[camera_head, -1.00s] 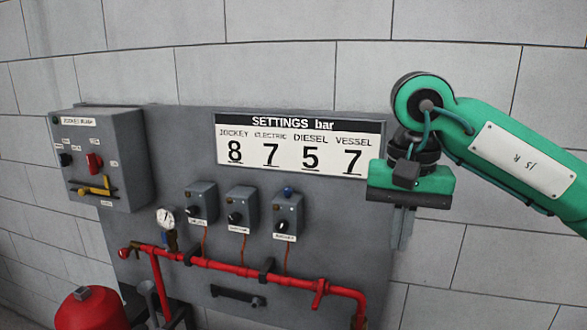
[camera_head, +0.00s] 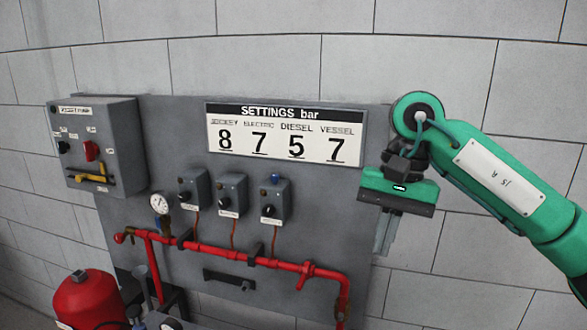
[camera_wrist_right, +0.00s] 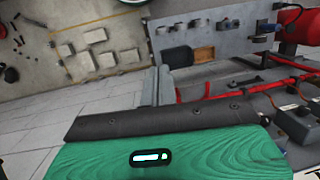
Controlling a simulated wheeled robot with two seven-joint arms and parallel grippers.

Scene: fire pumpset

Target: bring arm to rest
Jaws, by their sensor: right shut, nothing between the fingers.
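My right gripper (camera_head: 384,236) hangs from the green right arm (camera_head: 500,178) at the right side of the head view, fingers pointing down. Its fingers are together and hold nothing. It is in front of the right edge of the grey panel (camera_head: 376,120), below and right of the settings sign (camera_head: 285,133). In the right wrist view the closed fingers (camera_wrist_right: 157,86) stick out past the dark edge of the green gripper body (camera_wrist_right: 200,155). My left gripper is not in view.
A grey control box (camera_head: 108,150) with a red knob and yellow handle stands out at the left. Several small switch boxes, a gauge (camera_head: 160,203) and a red pipe (camera_head: 230,254) are on the panel. A red vessel (camera_head: 85,303) is at lower left. Bare block wall lies right of the panel.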

